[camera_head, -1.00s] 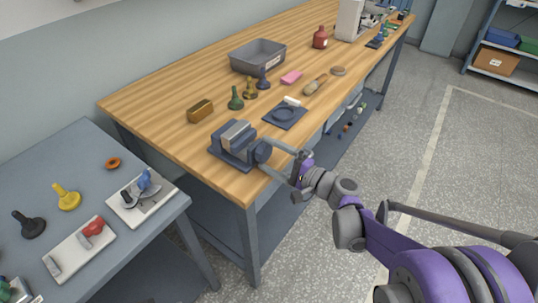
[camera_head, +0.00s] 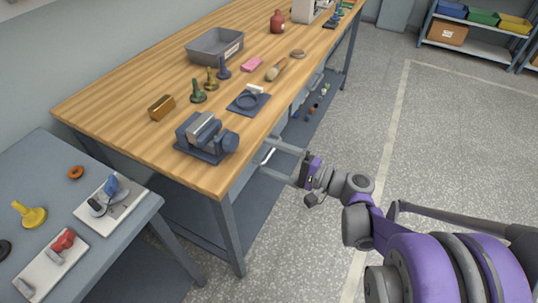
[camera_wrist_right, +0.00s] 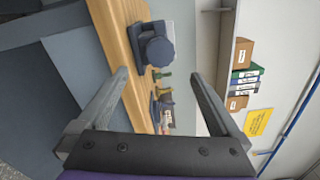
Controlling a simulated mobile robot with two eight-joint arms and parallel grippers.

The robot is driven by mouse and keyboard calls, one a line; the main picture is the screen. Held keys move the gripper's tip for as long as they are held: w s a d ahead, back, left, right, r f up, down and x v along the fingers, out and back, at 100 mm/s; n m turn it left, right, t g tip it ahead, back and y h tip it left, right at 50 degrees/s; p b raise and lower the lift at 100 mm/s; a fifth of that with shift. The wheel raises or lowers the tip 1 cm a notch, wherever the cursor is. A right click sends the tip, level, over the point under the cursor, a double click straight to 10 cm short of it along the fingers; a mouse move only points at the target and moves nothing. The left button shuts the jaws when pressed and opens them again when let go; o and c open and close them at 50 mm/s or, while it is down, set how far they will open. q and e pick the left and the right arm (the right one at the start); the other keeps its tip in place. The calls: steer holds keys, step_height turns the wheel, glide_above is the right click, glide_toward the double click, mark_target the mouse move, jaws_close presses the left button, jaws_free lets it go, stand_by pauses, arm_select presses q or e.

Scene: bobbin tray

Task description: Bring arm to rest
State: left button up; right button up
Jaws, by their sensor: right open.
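My right gripper (camera_head: 264,152) is open and empty. It is out in front of the wooden workbench (camera_head: 130,128), just off its front edge, to the right of the blue vise (camera_head: 205,152). The right wrist view shows both fingers (camera_wrist_right: 158,75) spread apart with nothing between them. The vise (camera_wrist_right: 155,45) shows beyond the fingers there, apart from them. My purple and grey right arm (camera_head: 375,225) reaches in from the lower right over the floor. My left gripper is not in view.
A grey side table (camera_head: 40,180) stands at left. The floor (camera_head: 450,140) at right is open.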

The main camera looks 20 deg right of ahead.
steer(key=s+a+f+n+g+h+p, duration=0.35)
steer(key=s+a+n+g+p, duration=0.3)
steer(key=s+a, duration=0.3)
steer(key=s+d+r+n+g+h+p, duration=0.2)
steer(key=s+d+n+h+p, duration=0.1)
steer(key=s+d+n+h, duration=0.2)
steer(key=s+n+h, duration=0.1)
steer(key=s+h, duration=0.1)
steer(key=shift+s+n+p, duration=0.35)
steer(key=shift+p, duration=0.05)
